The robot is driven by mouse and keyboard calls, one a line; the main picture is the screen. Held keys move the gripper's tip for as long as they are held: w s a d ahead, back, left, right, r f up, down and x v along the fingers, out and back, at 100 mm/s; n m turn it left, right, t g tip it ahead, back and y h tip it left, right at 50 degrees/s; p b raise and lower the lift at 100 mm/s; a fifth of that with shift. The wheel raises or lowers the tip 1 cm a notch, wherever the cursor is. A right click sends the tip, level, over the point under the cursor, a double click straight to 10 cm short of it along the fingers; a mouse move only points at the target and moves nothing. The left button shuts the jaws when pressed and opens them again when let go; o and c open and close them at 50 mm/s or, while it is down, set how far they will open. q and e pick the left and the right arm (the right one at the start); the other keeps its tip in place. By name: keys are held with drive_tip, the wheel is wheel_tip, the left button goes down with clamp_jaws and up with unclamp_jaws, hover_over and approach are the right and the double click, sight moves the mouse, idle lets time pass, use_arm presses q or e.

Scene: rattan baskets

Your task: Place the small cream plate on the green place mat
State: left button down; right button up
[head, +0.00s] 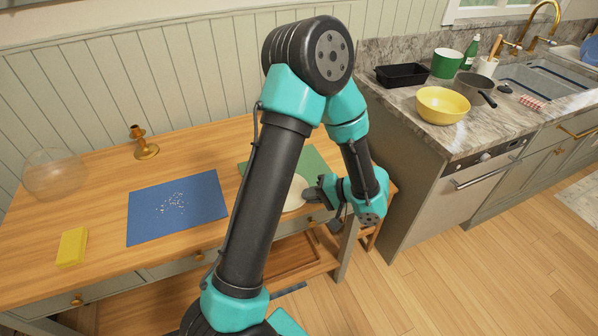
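The small cream plate (296,194) shows in the head view near the front edge of the wooden table, partly hidden behind my arm. The green place mat (312,160) lies on the table behind it, also partly covered by my arm. The plate overlaps the front part of the mat in the picture; I cannot tell whether it rests on it or is above it. My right gripper is not in view.
A blue mat (150,218) with pale crumbs, a yellow sponge (72,247), a brass candlestick (143,145) and a clear glass bowl (55,174) are on the table's left. A counter on the right holds a yellow bowl (443,105), a saucepan (473,86) and a black tray (402,75).

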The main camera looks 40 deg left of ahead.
use_arm(q)
hover_over(309, 177)
drive_tip(key=shift+s+d+f, duration=0.2)
drive_tip(key=shift+d+f, duration=0.1)
drive_tip(key=shift+f, duration=0.35)
drive_tip(key=shift+w+a, duration=0.15)
drive_tip(key=shift+a, duration=0.05)
drive_tip(key=shift+w+a+f, duration=0.1)
drive_tip(key=shift+w+f, duration=0.05)
drive_tip(key=shift+f, duration=1.65)
drive_tip(key=shift+f, duration=0.15)
drive_tip(key=c, duration=1.6)
unclamp_jaws()
drive_tip(key=shift+w+r, duration=0.1)
drive_tip(key=shift+r, duration=0.15)
drive_tip(key=v, duration=1.2)
